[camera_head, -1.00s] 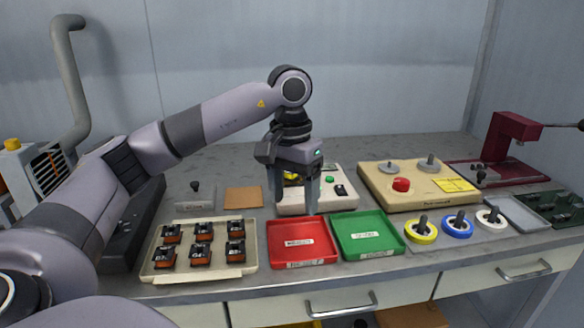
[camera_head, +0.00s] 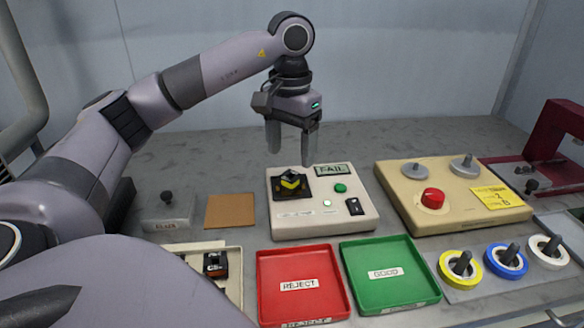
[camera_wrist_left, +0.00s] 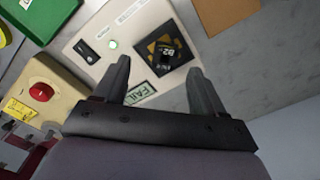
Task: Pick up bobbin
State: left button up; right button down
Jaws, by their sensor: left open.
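A small black bobbin (camera_head: 290,176) sits in the dark square nest with yellow marks on the cream tester (camera_head: 325,223). The tester's display (camera_head: 333,170) reads FAIL. My left gripper (camera_head: 291,158) is open and empty, fingers pointing down, above the tester near the nest. In the left wrist view the bobbin (camera_wrist_left: 164,53) shows between and just beyond the open fingertips (camera_wrist_left: 159,66), with a gap around it. Another bobbin, black and orange (camera_head: 215,264), stands in the cream tray (camera_head: 235,285), which my left arm mostly hides. My right gripper is not in view.
A red REJECT tray (camera_head: 300,312) and a green GOOD tray (camera_head: 390,298) lie empty in front of the tester. A cream winder box (camera_head: 455,215) with a red button stands to the right. Yellow, blue and white wire spools (camera_head: 505,260) lie front right. A brown pad (camera_head: 230,211) lies left.

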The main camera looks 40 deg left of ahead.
aim_at(290, 172)
pick_arm(q)
jog(key=shift+w+a, duration=0.15)
jog(key=shift+w, duration=0.05)
jog(key=f, duration=0.7)
jog(key=shift+w+a, duration=0.3)
jog(key=shift+a, duration=0.1)
jog(key=c, duration=1.1)
